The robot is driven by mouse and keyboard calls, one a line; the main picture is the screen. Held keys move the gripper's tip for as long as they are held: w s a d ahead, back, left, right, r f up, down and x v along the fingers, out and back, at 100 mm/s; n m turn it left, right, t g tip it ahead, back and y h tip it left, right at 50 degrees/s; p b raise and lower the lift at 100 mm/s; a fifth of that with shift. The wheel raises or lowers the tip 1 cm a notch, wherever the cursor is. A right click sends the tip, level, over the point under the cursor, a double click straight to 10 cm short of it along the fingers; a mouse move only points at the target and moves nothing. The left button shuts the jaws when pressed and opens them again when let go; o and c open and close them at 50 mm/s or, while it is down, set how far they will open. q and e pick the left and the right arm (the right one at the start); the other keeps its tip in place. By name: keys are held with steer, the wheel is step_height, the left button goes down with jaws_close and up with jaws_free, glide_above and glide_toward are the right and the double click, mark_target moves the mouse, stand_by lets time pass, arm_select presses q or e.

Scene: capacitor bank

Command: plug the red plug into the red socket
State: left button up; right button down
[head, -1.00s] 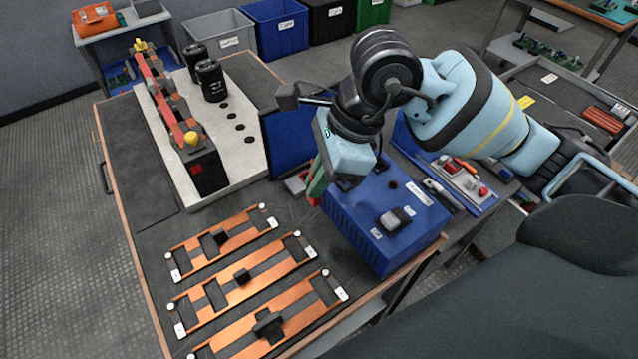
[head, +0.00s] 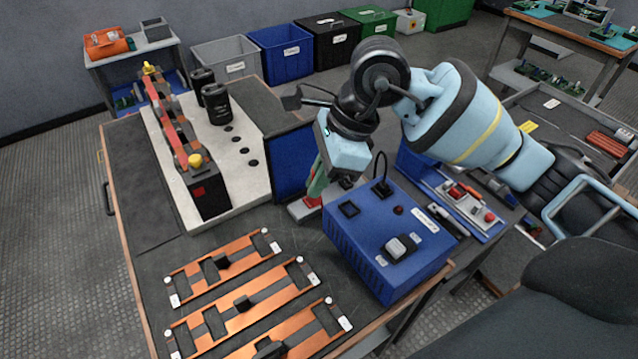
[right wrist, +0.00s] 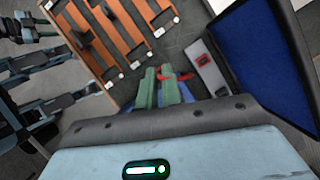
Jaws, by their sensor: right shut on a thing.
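My right gripper (head: 318,183), with green fingers, points down beside the blue box. It is shut on the red plug, which shows as red bits at the fingertips in the right wrist view (right wrist: 186,76); the fingers hide most of it. The red socket (right wrist: 203,61) is on a small grey block, just right of the fingertips in that view. I cannot tell whether plug and socket touch; a gap shows in the right wrist view.
The blue box (head: 365,262) stands close to the right of the gripper. A blue panel (head: 290,165) stands behind it. Orange copper frames (head: 235,265) lie at the front. A pale plate (head: 235,170) carries black capacitors (head: 215,103) and a red bar.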

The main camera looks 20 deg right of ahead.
arm_select(q)
steer(key=shift+s+f+b, duration=0.4)
steer(key=shift+f+b, duration=0.15)
steer(key=shift+f, duration=0.05)
arm_select(e)
steer(key=w+d, duration=0.2)
steer(key=w, duration=0.6)
steer(key=shift+w+d, duration=0.2)
steer(key=shift+d, duration=0.2)
arm_select(q)
steer(key=shift+s, duration=0.3)
steer(key=shift+w+r, duration=0.1)
steer(key=shift+r, duration=0.05)
steer(key=shift+w, duration=0.3)
arm_select(e)
steer(key=shift+f, duration=0.1)
